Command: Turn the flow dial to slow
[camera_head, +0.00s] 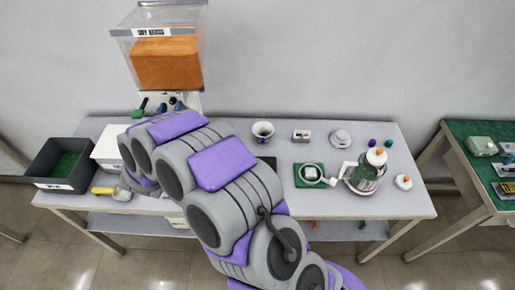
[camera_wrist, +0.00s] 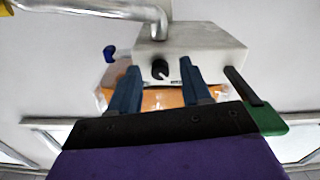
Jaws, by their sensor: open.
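The flow dial appears to be the small black round knob (camera_wrist: 160,69) on the front of a light grey metal box (camera_wrist: 205,45) in the wrist view. A small dark label is to its right. My gripper (camera_wrist: 159,66) is open, its two dark blue fingers on either side of the knob in the picture. I cannot tell whether they touch it or how far short they stop. The dial's setting is too small to read. In the head view, the dispenser (camera_head: 167,62) with orange contents stands at the back wall, and my arm hides the dial.
The wrist view shows a pipe (camera_wrist: 120,12) with a yellow handle, a blue knob (camera_wrist: 110,53) and a green-handled lever (camera_wrist: 265,118). The head view shows a dark bin (camera_head: 62,163), a cup (camera_head: 263,130), a glass pot (camera_head: 365,175) and a green mat (camera_head: 300,182) on the table.

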